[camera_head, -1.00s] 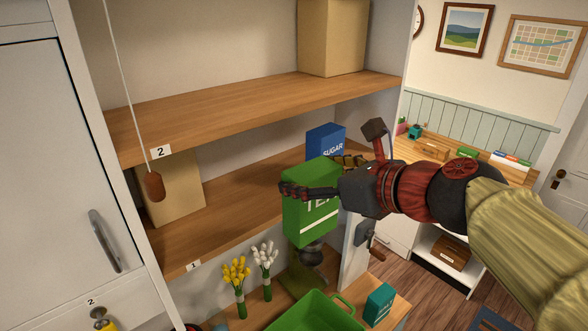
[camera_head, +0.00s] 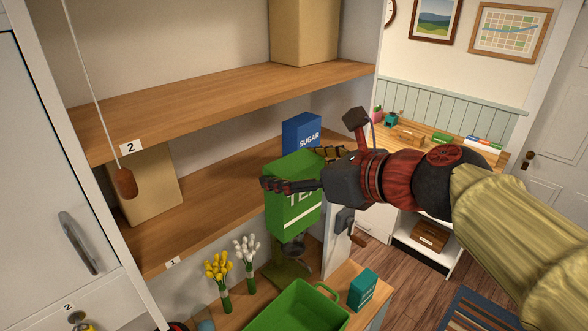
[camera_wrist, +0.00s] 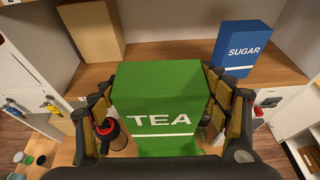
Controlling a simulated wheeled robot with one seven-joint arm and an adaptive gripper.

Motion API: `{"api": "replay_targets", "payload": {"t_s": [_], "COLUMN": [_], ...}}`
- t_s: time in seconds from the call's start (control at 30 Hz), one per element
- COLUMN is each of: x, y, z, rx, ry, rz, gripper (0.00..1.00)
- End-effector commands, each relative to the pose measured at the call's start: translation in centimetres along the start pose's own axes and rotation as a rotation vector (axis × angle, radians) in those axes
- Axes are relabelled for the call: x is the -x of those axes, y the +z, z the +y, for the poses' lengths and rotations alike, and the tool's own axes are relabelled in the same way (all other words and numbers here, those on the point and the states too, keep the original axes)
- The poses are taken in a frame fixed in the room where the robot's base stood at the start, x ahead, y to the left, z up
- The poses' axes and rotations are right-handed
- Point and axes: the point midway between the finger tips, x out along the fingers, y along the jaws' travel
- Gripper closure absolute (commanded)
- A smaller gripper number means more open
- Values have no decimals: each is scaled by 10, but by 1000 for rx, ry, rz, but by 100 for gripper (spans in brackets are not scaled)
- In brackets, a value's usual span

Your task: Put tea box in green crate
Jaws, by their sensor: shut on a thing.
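The green tea box (camera_head: 290,213) with white "TEA" lettering is held in my gripper (camera_head: 305,170), in front of the shelf marked 1. In the wrist view the tea box (camera_wrist: 160,100) sits upright between the two fingers of my gripper (camera_wrist: 160,108), which press on its sides.
A blue sugar box (camera_head: 301,134) stands on the shelf (camera_head: 200,197) behind the tea box. A pull cord with a wooden knob (camera_head: 124,183) hangs at left.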

Motion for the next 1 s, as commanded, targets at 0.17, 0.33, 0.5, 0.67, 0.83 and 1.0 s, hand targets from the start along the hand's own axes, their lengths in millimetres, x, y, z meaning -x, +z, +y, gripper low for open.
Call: {"api": "replay_targets", "payload": {"t_s": [0.17, 0.33, 0.5, 0.67, 0.83, 1.0], "x": [0, 0, 0, -2, -14, -38], "y": [1, 1, 1, -5, -35, -86], "z": [0, 0, 0, -1, -9, -24], "rx": [1, 1, 1, 0, -8, -18], "ry": [-1, -1, -1, -3, -15, -34], "rz": [-2, -2, -2, -1, 2, 4], "gripper": [64, 73, 77, 77, 77, 77]}}
